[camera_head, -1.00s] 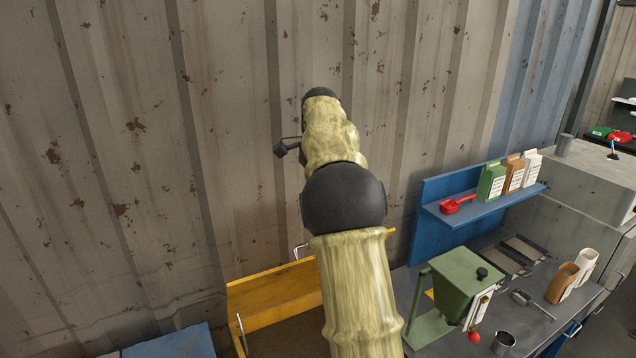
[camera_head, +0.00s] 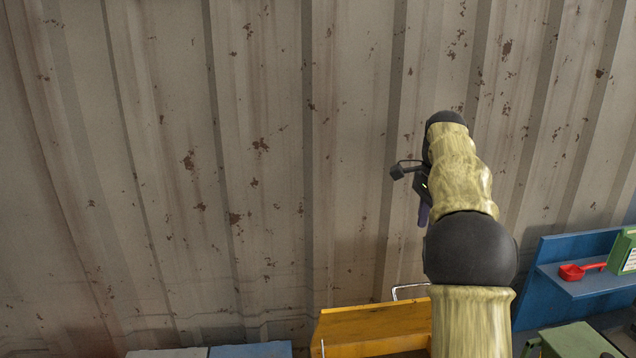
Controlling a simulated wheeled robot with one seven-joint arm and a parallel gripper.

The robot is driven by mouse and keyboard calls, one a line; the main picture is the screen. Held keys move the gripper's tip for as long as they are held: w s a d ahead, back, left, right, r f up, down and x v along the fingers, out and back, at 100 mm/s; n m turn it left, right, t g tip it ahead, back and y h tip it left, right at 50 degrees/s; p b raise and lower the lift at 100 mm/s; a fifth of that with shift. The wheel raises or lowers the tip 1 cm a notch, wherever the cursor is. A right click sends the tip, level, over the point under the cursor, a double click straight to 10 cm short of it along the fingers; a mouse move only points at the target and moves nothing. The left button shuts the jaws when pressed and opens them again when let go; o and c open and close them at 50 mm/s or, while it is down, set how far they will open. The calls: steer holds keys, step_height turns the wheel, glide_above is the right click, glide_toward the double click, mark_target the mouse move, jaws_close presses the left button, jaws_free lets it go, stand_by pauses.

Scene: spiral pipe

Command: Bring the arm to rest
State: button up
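My arm rises from the bottom right of the head view, with yellowish sleeves and black joints, bent at the middle joint. Its far end stands in front of the rusty wall. My gripper (camera_head: 424,208) shows only as a small dark, purplish part below the wrist, mostly hidden behind the arm. A small black part on a bracket sticks out to the left of the wrist. I cannot see the fingertips or whether anything is between them.
A corrugated, rust-spotted wall (camera_head: 170,150) fills most of the view. At right are a blue shelf (camera_head: 590,285) with a red scoop (camera_head: 580,271) and a green carton (camera_head: 624,250), and a green machine (camera_head: 572,342). A blue surface (camera_head: 250,350) lies at lower left.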

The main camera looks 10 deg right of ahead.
steer(key=s+a+f+n+t, duration=0.1)
steer(key=s+a+f+n, duration=0.75)
steer(key=s+f, duration=0.3)
steer(key=s+a+f+n+t, duration=0.1)
steer(key=s+a+f+n, duration=0.7)
steer(key=s+f, duration=0.4)
step_height(320, 180, down, 12)
steer(key=s+d+b, duration=0.1)
steer(key=b, duration=1.1)
steer(key=shift+s+n+b, duration=0.25)
steer(key=shift+n+b, duration=0.05)
steer(key=shift+n, duration=0.15)
